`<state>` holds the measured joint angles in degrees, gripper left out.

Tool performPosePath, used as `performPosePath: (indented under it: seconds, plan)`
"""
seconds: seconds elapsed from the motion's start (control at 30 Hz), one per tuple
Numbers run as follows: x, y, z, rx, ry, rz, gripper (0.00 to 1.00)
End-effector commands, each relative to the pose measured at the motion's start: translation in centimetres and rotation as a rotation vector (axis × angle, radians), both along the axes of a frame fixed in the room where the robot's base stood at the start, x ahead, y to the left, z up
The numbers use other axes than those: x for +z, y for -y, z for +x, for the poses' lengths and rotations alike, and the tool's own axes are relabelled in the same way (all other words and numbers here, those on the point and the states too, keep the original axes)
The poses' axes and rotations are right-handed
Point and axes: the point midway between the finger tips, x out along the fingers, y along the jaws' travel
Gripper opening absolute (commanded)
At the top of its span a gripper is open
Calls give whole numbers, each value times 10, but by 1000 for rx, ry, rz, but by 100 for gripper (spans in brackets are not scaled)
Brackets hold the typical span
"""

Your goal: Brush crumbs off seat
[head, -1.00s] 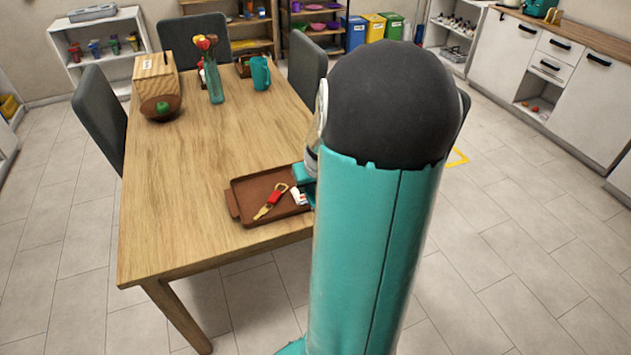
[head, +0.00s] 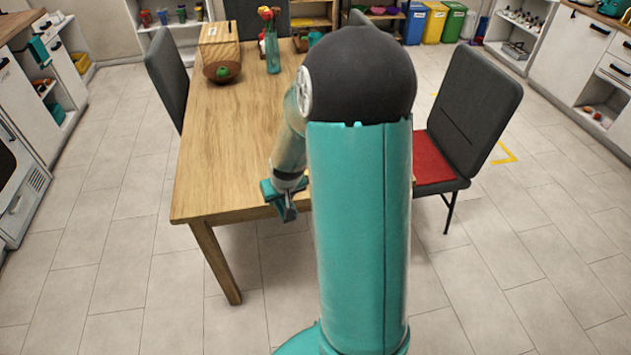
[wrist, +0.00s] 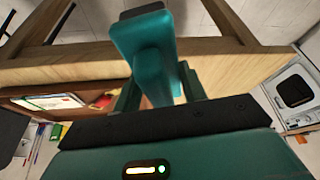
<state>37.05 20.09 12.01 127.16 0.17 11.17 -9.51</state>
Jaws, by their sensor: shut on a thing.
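A grey chair (head: 470,115) with a red seat (head: 432,168) stands at the right of the table, partly behind my arm. I can make out no crumbs on the seat from here. My gripper (head: 285,205) is at the table's front edge, left of my upper arm and away from the seat. In the wrist view my gripper (wrist: 160,95) is shut on a teal tool with a dark end (wrist: 145,45), which looks like a hand brush. Its dark end points away from the fingers.
A wooden table (head: 225,130) holds a wooden box (head: 220,42), a bowl (head: 222,72) and a vase (head: 271,50). A brown tray (wrist: 20,93) shows in the wrist view. Another grey chair (head: 168,75) stands at left. The floor (head: 520,270) at front right is clear.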

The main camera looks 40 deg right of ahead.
Motion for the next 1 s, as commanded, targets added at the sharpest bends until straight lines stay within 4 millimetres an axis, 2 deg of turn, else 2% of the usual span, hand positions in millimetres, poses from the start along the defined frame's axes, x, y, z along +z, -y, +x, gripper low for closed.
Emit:
performPosePath:
  seconds: [0.03, 0.2, 0.6, 0.8, 1.0]
  plan:
    - [-6, -17, 10, 30, 0, 2, 23]
    - [-25, -65, 34, 101, 0, 4, 23]
    - [-67, -174, 79, 256, 0, -5, 23]
    - [-78, -202, 90, 295, 1, -11, 23]
    - [-79, -206, 92, 301, 2, -11, 23]
